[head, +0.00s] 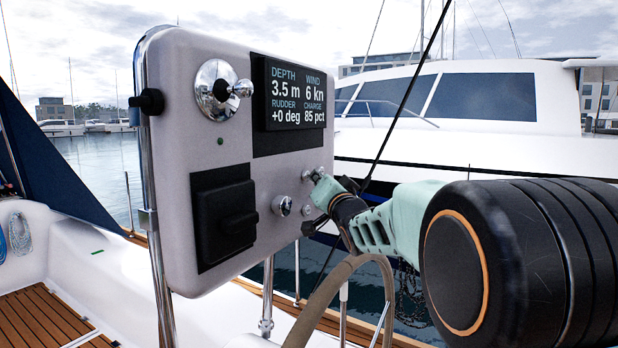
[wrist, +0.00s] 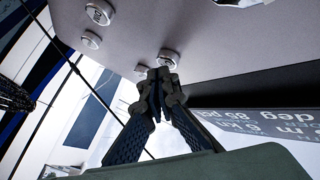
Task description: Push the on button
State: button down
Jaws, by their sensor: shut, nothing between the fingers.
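Several round chrome buttons sit on the grey panel (head: 222,150). A third button (wrist: 170,58) is right at my fingertips. I cannot tell which button is the on button. My gripper (wrist: 160,78) is shut and empty, its tips close to the third button; contact is unclear.
The panel carries a display (head: 294,95), a chrome lever (head: 222,90) and a black switch (head: 223,215). A thin dark line crosses near my arm. A wheel rim (head: 335,285) curves below. A white boat (head: 480,155) lies behind.

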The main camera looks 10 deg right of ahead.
jog(key=shift+w+a, duration=0.1)
jog(key=shift+a, duration=0.05)
dwell(0.4)
jog(key=shift+w+a, duration=0.15)
jog(key=shift+a, duration=0.1)
jog(key=shift+b, duration=0.3)
jog(key=shift+s+d, duration=0.2)
jog(key=shift+d, duration=0.1)
jog(key=s+d, duration=0.3)
jog(key=d, duration=0.2)
jog(key=shift+s+p, duration=0.25)
jog(key=shift+p, duration=0.15)
